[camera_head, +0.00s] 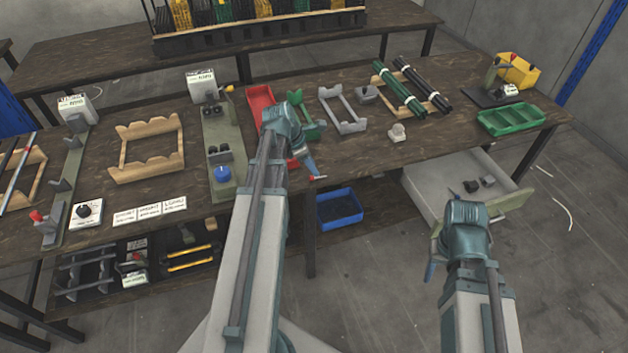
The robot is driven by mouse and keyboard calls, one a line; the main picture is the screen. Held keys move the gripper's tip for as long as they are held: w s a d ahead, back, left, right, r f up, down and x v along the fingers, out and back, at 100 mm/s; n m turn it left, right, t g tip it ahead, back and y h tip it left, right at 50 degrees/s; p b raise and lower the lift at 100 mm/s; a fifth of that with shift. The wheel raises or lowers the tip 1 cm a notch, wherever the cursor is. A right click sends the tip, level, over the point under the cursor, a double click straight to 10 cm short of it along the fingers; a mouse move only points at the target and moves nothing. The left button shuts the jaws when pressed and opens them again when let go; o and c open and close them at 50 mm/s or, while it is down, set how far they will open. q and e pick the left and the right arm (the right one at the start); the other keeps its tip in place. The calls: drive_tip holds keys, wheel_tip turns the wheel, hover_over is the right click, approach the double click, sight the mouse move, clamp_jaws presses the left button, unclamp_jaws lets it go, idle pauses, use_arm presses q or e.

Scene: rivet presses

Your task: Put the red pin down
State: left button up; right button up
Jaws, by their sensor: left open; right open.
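A small red piece (318,178), perhaps the red pin, shows at the tip of my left gripper (312,168) near the front edge of the workbench (362,157). It is too small to tell whether it touches the bench or the fingers. My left gripper is open and points down to the right. Another bit of red (293,163) shows beside my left arm, mostly hidden by it. My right gripper (431,268) is open, low at the right, in front of the open drawer and away from the bench top.
A red rack (261,97), a green rack (311,130) and a grey rack (347,126) stand behind my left gripper. An open drawer (425,180) juts out at right. A green tray (511,119) and yellow bin (519,70) are far right. A blue bin (339,207) sits below.

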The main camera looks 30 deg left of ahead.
sight(314, 178)
use_arm(q)
drive_tip(key=f+b, duration=0.2)
drive_tip(key=w+f+b, duration=0.1)
drive_tip(key=f+b, duration=0.1)
drive_tip(key=shift+f, duration=0.2)
drive_tip(key=shift+w+d+f, duration=0.15)
drive_tip(key=shift+f, duration=0.1)
drive_tip(key=shift+r, duration=0.1)
clamp_jaws()
